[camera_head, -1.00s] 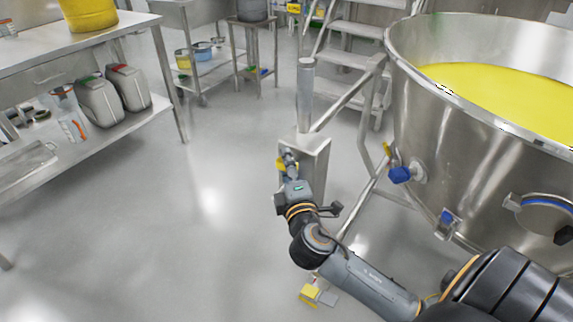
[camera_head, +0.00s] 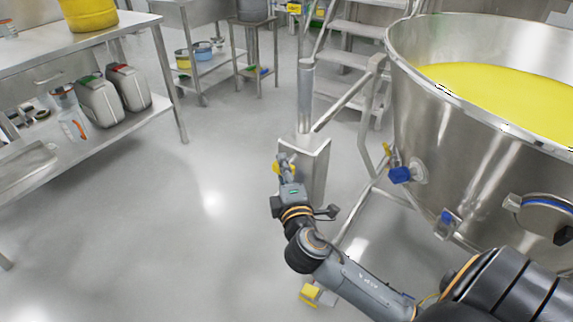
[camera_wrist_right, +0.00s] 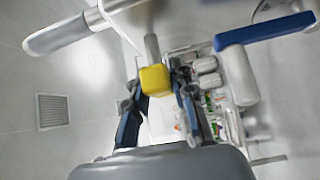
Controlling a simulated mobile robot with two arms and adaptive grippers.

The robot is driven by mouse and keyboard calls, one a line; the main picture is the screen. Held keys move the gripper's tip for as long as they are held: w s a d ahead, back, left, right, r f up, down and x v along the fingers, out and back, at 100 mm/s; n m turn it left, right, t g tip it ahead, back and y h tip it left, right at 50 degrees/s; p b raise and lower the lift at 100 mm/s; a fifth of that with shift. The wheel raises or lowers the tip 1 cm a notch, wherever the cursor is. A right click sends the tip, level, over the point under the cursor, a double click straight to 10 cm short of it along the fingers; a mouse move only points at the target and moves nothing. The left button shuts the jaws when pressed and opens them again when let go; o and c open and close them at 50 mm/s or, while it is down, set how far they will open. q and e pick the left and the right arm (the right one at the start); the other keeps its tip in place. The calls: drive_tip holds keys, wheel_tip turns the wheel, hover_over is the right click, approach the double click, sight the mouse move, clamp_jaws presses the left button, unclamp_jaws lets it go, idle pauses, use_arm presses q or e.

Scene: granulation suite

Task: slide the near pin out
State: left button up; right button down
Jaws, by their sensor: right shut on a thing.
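The near pin shows in the right wrist view as a yellow block-shaped head (camera_wrist_right: 155,79) with a round metal rod (camera_wrist_right: 151,45) running away from it. My right gripper (camera_wrist_right: 157,88) has its fingers on either side of the yellow head and is shut on it. In the head view, my right gripper (camera_head: 286,166) is at the left side of the steel box-like bracket (camera_head: 315,160) at the foot of a post. A bit of yellow (camera_head: 277,168) shows beside the fingers. How far the rod sits in the bracket is hidden. My left gripper is not in view.
A large steel vessel (camera_head: 430,110) of yellow material stands at the right, with a blue-handled valve (camera_head: 400,174). Steps (camera_head: 355,60) stand behind. A steel bench (camera_head: 100,45) is at the left. A yellow item (camera_head: 309,292) lies by my arm. Floor left of the gripper is clear.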

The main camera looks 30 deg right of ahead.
drive_tip(key=shift+s+a+f, duration=0.1)
drive_tip(key=shift+s+a, duration=0.15)
drive_tip(key=shift+a, duration=0.45)
drive_tip(key=c, duration=1.1)
unclamp_jaws()
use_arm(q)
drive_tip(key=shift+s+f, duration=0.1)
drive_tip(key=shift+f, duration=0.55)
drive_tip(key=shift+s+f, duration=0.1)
use_arm(e)
drive_tip(key=shift+s, duration=0.15)
drive_tip(key=shift+s+a, duration=0.2)
drive_tip(key=shift+s, duration=0.15)
drive_tip(key=v, duration=1.1)
